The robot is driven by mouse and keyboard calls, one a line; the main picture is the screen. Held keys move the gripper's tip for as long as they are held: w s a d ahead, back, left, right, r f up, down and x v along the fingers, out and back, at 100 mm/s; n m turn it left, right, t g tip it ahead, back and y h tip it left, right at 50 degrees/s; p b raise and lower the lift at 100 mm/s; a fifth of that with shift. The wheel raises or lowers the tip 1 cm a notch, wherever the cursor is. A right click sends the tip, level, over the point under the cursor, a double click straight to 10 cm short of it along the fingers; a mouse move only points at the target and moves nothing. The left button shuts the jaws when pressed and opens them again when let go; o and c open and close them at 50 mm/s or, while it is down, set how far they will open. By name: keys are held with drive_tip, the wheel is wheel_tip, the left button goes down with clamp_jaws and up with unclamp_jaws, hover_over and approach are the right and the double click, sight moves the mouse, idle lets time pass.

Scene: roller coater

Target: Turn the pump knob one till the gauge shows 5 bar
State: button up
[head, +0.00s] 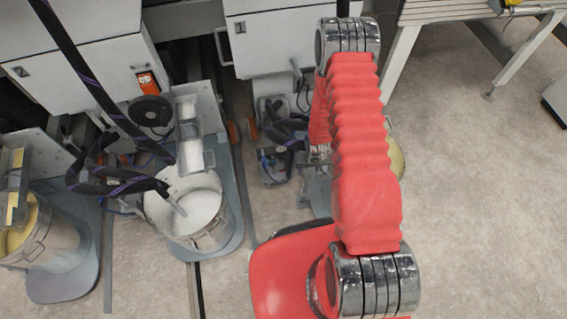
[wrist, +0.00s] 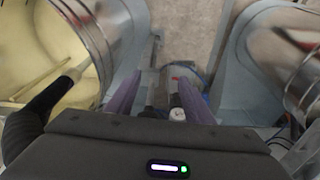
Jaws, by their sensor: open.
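My gripper (wrist: 160,80) shows in the wrist view with its two purple fingers spread apart, and nothing is clasped between them. A small pump fitting with a pale round top (wrist: 177,114) lies in the gap between the fingers, closer to the right one. I cannot tell whether this is pump knob one. A small red part and a blue hose show just beyond it. In the head view, a small pump unit with blue parts (head: 273,163) stands on the floor, left of my red-sleeved arm. My gripper is hidden there. No gauge reading is legible in either view.
A metal bucket of white liquid (head: 198,208) stands left of the arm, with a black hose (head: 122,118) into it. Another bucket with yellow contents (head: 45,235) is at far left. In the wrist view, buckets flank the gripper on both sides.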

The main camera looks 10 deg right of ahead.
wheel_tip(320, 180, up, 36)
drive_tip(key=w+a+t, duration=0.1)
drive_tip(key=w+a, duration=0.1)
drive_tip(key=s+a+r+t, duration=0.1)
drive_tip(key=s+a+r, duration=0.1)
drive_tip(key=s+r, duration=0.8)
drive_tip(key=s+a+r+n+t, duration=0.1)
drive_tip(key=s+a+r, duration=0.2)
drive_tip(key=s+r, duration=0.7)
wheel_tip(320, 180, up, 2)
drive_tip(key=shift+a+t, duration=0.15)
drive_tip(key=shift+t, duration=0.15)
drive_tip(key=shift+s, duration=0.1)
drive_tip(key=shift+c, duration=0.3)
